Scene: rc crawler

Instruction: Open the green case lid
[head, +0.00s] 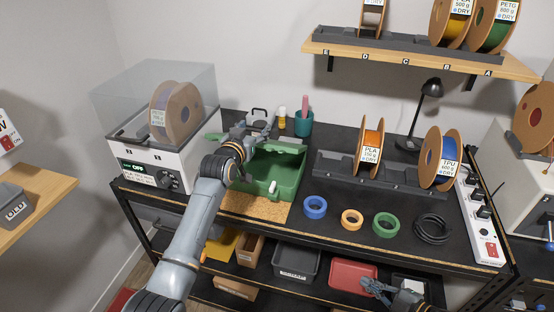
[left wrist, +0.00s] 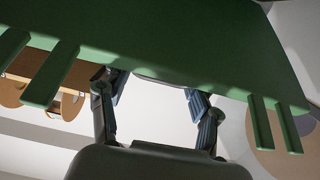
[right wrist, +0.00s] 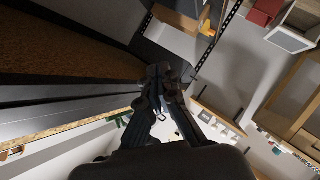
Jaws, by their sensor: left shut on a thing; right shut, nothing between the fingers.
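The green case (head: 285,175) stands on the bench with its inside showing and a small white item (head: 272,187) in it. Its lid (left wrist: 170,35) is raised at the back and fills the top of the left wrist view. My left gripper (left wrist: 155,85) is shut on the lid's edge, between the lid's latch tabs. In the head view my left arm hides part of the case and lid. My right gripper (head: 372,284) is shut and empty, low in front of the bench; it also shows in the right wrist view (right wrist: 165,75).
A white dryer box (head: 150,160) stands left of the case. A teal cup (head: 303,123) is behind it. Tape rings (head: 315,207) and a black cable coil (head: 432,229) lie to the right, before a spool rack (head: 370,180). Bins (head: 297,262) fill the shelf below.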

